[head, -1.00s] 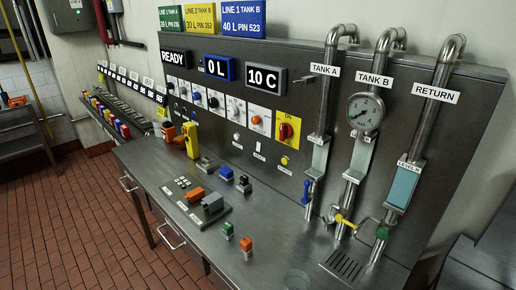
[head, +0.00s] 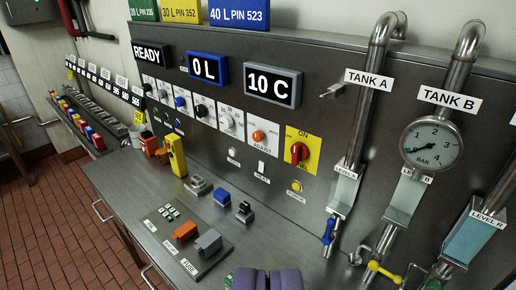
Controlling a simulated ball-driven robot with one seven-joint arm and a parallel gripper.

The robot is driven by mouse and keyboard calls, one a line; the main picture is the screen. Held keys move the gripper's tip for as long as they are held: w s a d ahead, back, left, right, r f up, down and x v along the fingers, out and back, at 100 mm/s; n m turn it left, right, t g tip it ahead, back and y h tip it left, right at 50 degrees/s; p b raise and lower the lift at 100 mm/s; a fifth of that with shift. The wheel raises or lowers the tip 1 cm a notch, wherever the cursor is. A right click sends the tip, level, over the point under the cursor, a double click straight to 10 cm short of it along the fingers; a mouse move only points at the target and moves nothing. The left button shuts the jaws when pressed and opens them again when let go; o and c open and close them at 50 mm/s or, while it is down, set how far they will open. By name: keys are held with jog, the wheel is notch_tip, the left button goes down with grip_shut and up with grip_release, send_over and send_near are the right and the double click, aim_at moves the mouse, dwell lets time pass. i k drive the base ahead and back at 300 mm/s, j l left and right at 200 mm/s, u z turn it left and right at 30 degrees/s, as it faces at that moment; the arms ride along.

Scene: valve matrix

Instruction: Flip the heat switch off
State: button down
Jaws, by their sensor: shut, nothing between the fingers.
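The heat switch (head: 261,167) is a small light toggle on the steel back panel, above a white label reading HEAT (head: 262,180). It sits between a white round button (head: 234,152) and the yellow PURGE button (head: 296,186). Its lever position is too small to tell. My gripper (head: 265,280) shows as purple fingers at the bottom edge, close together and empty. It is below and apart from the switch, over the worktop; the rest of it is cut off.
Pipes with a blue-handled valve (head: 329,230) and a gauge (head: 432,145) stand right. Small blocks and a yellow device (head: 175,155) stand on the worktop. The air before the panel is clear.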

aim_at(261, 164)
jog(key=i+j+z, duration=0.15)
jog(key=i+j, duration=0.3)
jog(key=i, duration=0.6)
